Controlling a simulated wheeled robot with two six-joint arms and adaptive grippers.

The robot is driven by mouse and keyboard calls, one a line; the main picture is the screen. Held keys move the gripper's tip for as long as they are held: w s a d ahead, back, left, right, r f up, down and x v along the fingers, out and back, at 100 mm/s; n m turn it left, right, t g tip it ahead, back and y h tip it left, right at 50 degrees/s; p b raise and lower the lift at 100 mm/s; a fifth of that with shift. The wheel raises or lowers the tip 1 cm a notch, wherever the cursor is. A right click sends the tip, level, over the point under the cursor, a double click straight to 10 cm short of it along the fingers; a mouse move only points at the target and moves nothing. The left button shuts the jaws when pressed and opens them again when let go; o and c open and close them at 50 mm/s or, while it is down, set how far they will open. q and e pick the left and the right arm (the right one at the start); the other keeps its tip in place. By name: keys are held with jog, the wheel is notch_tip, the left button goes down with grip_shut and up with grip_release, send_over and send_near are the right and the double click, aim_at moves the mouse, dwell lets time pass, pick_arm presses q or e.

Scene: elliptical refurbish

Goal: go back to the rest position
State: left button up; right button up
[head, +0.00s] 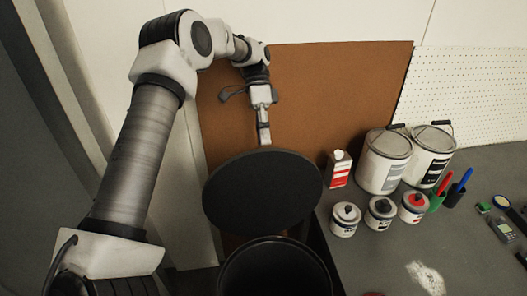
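My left arm comes in from the left and bends over at the top. My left gripper (264,138) points down in front of the brown board, at the far edge of a round black disc (262,192). Its fingers show as one narrow pale and dark strip, so their opening cannot be told. The tips are at or just behind the disc's edge; I cannot tell whether they touch it. My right gripper is not in view.
The disc is above a round black bin (229,283). A grey worktop (380,255) on the right holds large cans (383,165), small jars (345,219), a red-and-white bottle (339,170) and pen cups (437,200). A brown board (330,90) stands behind.

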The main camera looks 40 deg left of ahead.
pick_arm(q)
jog(key=shift+r, duration=0.8)
jog(key=shift+f, duration=0.1)
